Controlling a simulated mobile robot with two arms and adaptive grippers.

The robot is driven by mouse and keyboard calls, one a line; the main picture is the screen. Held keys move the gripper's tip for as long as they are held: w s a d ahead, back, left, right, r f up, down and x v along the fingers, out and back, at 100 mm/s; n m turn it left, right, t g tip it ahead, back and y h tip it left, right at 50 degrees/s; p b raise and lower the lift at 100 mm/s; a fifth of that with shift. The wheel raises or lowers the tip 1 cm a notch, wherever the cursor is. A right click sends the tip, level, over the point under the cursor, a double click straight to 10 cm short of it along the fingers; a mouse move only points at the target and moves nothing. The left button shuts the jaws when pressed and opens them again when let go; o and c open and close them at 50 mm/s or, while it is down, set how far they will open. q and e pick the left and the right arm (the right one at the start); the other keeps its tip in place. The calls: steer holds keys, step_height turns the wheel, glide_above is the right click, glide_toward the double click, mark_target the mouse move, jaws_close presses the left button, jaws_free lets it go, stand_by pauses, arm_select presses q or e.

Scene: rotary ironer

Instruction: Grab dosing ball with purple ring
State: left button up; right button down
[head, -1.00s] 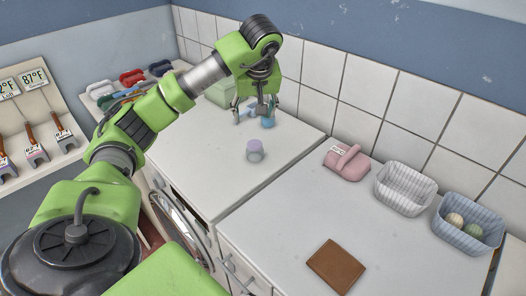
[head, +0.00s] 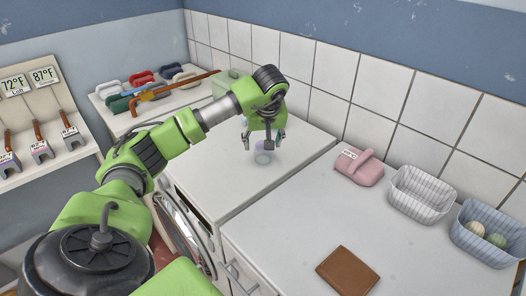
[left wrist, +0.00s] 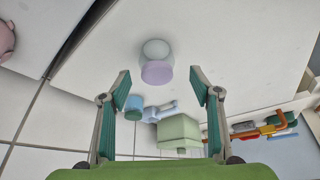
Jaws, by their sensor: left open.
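The dosing ball with the purple ring (head: 263,158) stands on the white machine top, a pale translucent body with a purple band. In the head view it is partly hidden behind my left gripper (head: 264,146). In the left wrist view the ball (left wrist: 156,64) lies ahead of the open fingertips of my left gripper (left wrist: 160,76), roughly centred between them. The fingers are apart and hold nothing; I cannot tell their exact height over the ball. My right gripper is not in view.
A blue-ringed item (left wrist: 134,107), a light-blue piece (left wrist: 162,110) and a green box (left wrist: 178,132) stand close behind. A pink container (head: 360,168), two baskets (head: 420,194) (head: 488,235) and a brown pad (head: 347,270) lie on the right counter. Tiled wall behind.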

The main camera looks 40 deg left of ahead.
mark_target(263, 151)
arm_select(q)
steer(key=shift+w+a+f, duration=0.25)
steer(key=shift+f, duration=0.4)
steer(key=shift+w+f+p, duration=0.1)
steer(key=shift+f+p, duration=0.15)
steer(key=shift+p, duration=0.15)
steer(key=p+x, duration=0.1)
steer(key=x, duration=0.2)
steer(key=shift+w+f+p, duration=0.25)
steer(key=shift+p, duration=0.15)
steer(key=shift+w+a+f, duration=0.15)
steer(key=shift+a+f, duration=0.1)
steer(key=shift+f, duration=0.25)
steer(key=c, duration=1.2)
